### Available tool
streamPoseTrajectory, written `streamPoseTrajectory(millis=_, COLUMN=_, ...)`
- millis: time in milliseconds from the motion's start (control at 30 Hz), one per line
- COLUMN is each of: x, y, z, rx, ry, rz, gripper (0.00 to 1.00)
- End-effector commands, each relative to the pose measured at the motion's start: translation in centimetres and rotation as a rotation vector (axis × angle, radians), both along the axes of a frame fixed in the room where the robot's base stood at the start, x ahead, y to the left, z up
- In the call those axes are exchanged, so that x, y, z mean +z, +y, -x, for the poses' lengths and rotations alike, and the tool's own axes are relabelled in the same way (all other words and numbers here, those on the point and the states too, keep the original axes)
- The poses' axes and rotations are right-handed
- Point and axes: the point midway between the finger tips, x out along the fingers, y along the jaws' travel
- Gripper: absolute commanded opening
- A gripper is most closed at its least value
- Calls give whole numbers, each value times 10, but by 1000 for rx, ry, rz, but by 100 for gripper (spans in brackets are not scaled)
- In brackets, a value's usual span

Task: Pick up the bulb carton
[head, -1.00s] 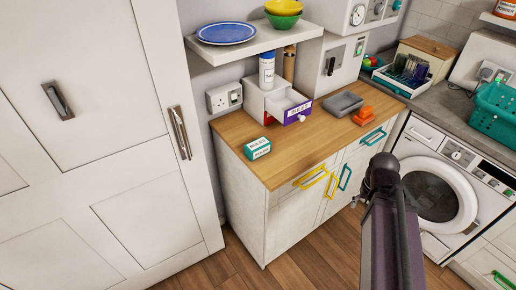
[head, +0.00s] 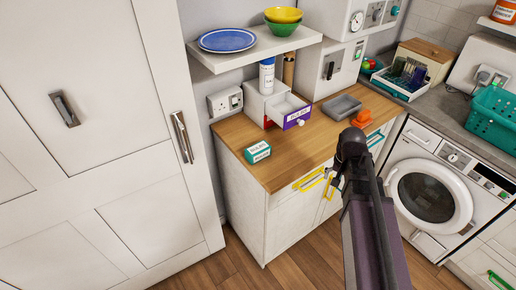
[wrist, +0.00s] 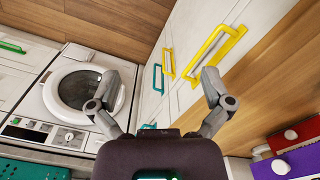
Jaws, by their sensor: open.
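The bulb carton (head: 257,152) is a small white and teal box with printed lettering. It lies on the wooden counter near its left front edge in the head view. I cannot make it out in the wrist view. My gripper shows in the wrist view (wrist: 168,85) with its two fingers spread wide and nothing between them. In the head view my dark arm rises at the right in front of the cabinet, apart from the carton and to its right.
A purple-fronted drawer (head: 296,117) stands open behind the carton. A grey tray (head: 341,107) and an orange object (head: 362,118) sit to the right. Yellow handles (head: 309,181) stick out of the cabinet front. A shelf (head: 215,60) with dishes overhangs the back. Counter around the carton is clear.

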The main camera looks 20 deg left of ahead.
Motion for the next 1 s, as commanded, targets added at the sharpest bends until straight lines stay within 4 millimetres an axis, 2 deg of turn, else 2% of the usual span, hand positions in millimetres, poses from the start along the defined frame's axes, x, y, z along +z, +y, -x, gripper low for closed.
streamPoseTrajectory(millis=33, x=13, y=20, z=-17, rx=-21, ry=0, rz=0, gripper=100)
streamPoseTrajectory(millis=300, x=44, y=116, z=-60, rx=-180, ry=0, rz=0, gripper=100)
streamPoseTrajectory(millis=500, x=68, y=195, z=-81, rx=-298, ry=0, rz=0, gripper=100)
streamPoseTrajectory(millis=700, x=86, y=268, z=-90, rx=-404, ry=0, rz=0, gripper=100)
streamPoseTrajectory(millis=833, x=93, y=298, z=-91, rx=-450, ry=0, rz=0, gripper=100)
streamPoseTrajectory(millis=1000, x=95, y=313, z=-90, rx=-476, ry=0, rz=0, gripper=100)
